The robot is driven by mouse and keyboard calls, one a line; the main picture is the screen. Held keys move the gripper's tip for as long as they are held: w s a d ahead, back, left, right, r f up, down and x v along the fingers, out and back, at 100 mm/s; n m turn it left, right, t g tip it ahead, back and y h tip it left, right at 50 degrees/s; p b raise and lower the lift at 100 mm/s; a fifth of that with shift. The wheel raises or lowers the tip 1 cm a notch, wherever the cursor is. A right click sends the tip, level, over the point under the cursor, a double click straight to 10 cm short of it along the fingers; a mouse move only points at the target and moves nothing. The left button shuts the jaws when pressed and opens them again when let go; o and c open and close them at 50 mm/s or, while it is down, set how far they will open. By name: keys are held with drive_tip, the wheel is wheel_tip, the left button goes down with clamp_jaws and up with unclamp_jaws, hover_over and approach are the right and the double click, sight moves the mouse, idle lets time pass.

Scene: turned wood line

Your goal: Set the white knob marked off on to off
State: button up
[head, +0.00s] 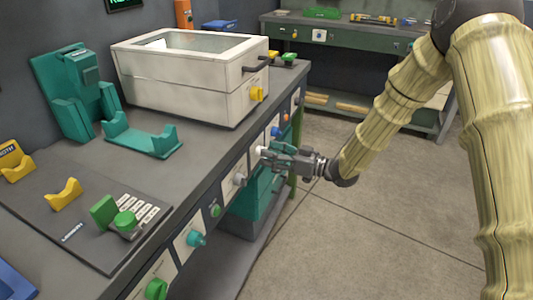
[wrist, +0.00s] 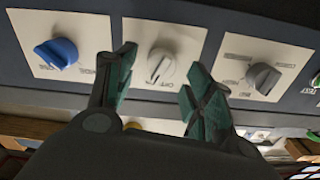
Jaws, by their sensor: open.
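The white knob (wrist: 160,67) sits on a white plate in the middle of the wrist view, with small lettering on the plate that I cannot read surely. Its raised grip bar is tilted to one side. My gripper (wrist: 162,62) is open, with one green finger on each side of the knob and visible gaps between fingers and knob. In the head view my gripper (head: 273,157) is at the front panel of the bench, and a pale knob (head: 261,150) shows at its fingertips. The fingers hide part of that plate there.
A blue knob (wrist: 57,53) and a grey knob (wrist: 263,78) flank the white one on their own plates. Green (head: 156,289) and teal (head: 196,239) knobs sit nearer along the panel. The floor right of the bench is clear.

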drive_tip(key=shift+x, duration=1.05)
drive_tip(key=shift+c, duration=0.4)
drive_tip(key=c, duration=0.9)
drive_tip(key=shift+c, duration=0.2)
drive_tip(key=shift+n, duration=0.3)
drive_tip(key=n+b, duration=0.1)
drive_tip(key=n, duration=0.3)
drive_tip(key=shift+s+f, duration=0.15)
drive_tip(key=shift+n+b, duration=1.1)
drive_tip(key=shift+n, duration=1.1)
